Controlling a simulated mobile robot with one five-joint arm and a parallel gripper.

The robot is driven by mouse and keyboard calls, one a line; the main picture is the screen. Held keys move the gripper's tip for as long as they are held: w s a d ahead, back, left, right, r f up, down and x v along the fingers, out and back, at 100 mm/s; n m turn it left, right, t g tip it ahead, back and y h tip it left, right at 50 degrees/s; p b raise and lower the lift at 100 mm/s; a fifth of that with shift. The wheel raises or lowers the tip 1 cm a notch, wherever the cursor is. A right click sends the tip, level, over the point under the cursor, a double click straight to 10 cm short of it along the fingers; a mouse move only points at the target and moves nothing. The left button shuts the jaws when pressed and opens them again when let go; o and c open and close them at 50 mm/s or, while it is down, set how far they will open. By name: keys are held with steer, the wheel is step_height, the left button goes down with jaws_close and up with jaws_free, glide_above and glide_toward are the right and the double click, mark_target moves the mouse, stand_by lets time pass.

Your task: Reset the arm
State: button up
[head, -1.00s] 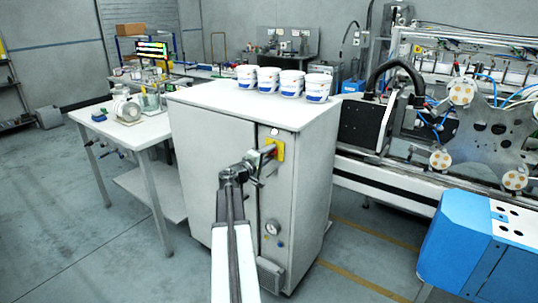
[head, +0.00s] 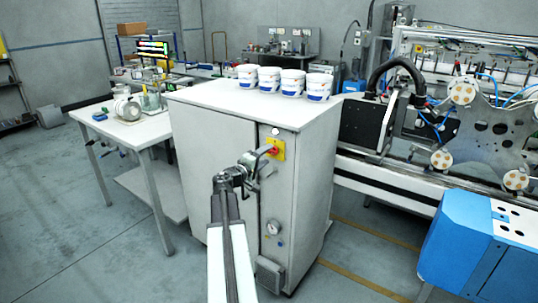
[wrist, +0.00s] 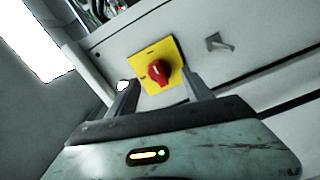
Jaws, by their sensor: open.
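My gripper (head: 259,157) is open and empty in front of the grey cabinet (head: 215,135). A red rotary knob (head: 273,150) on a yellow plate (head: 279,151) sits high on the cabinet's narrow front panel. In the wrist view the red knob (wrist: 160,73) shows between the two spread fingers (wrist: 160,82) of my gripper, and the yellow plate (wrist: 148,55) is behind it. The fingers look apart from the knob, but the exact gap is hard to tell. My arm reaches up from the bottom middle of the head view.
Several white tubs (head: 292,83) stand on the cabinet top. A small handle (wrist: 218,42) sits beside the plate. A white table (head: 130,128) is at the left and a large machine (head: 450,120) with a blue housing (head: 455,235) at the right. Open floor (head: 75,220) lies at left.

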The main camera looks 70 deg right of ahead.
steer(key=v, duration=0.4)
steer(key=shift+w+a, duration=0.1)
steer(key=shift+a, duration=0.2)
